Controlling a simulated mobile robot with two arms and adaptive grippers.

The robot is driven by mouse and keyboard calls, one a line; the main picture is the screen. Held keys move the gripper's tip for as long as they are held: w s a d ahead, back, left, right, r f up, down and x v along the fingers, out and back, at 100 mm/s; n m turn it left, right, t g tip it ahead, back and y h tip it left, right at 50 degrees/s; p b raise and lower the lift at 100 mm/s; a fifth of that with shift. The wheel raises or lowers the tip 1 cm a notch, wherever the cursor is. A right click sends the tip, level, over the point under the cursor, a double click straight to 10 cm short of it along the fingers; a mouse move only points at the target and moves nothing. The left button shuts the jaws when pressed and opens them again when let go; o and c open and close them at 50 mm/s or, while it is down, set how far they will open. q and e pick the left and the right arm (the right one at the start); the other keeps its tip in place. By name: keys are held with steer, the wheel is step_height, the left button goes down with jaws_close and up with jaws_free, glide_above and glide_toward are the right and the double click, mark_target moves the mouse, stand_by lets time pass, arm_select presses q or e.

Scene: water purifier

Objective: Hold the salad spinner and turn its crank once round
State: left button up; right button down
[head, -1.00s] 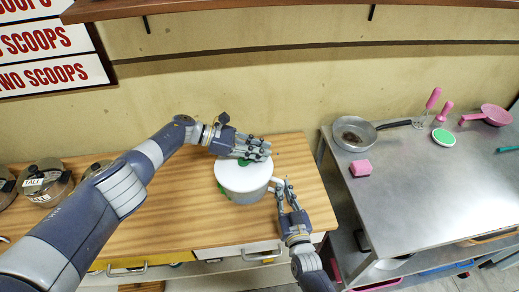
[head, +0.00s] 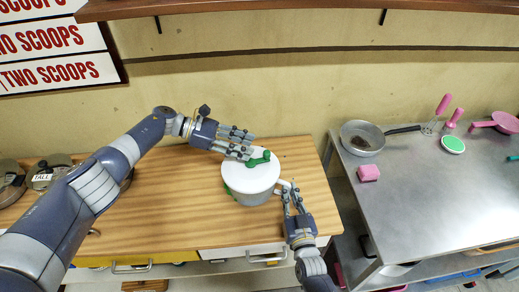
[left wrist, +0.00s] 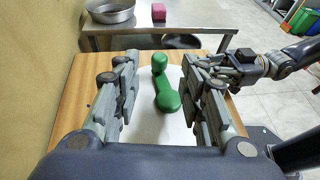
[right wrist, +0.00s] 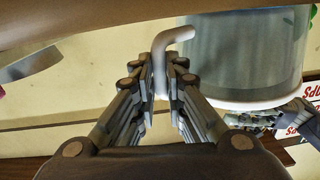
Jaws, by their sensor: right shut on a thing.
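The salad spinner (head: 248,190) stands on the wooden counter, with a white lid and a green crank (head: 260,160) on top. In the left wrist view the crank (left wrist: 166,88) lies between the spread fingers, apart from them on both sides. My left gripper (head: 252,144) is open beside and above the lid, at its back left. My right gripper (head: 290,190) is shut on the spinner's white side handle. The right wrist view shows this bent handle (right wrist: 160,65) between the fingers, with the spinner's clear-looking body (right wrist: 240,55) beside it.
Lidded metal containers (head: 48,172) stand at the counter's left end. Right of a gap, a metal table (head: 430,200) bears a pan (head: 362,138), a pink block (head: 368,173) and pink utensils. The wall is close behind the counter.

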arm_select(q)
steer(key=shift+v, duration=2.1)
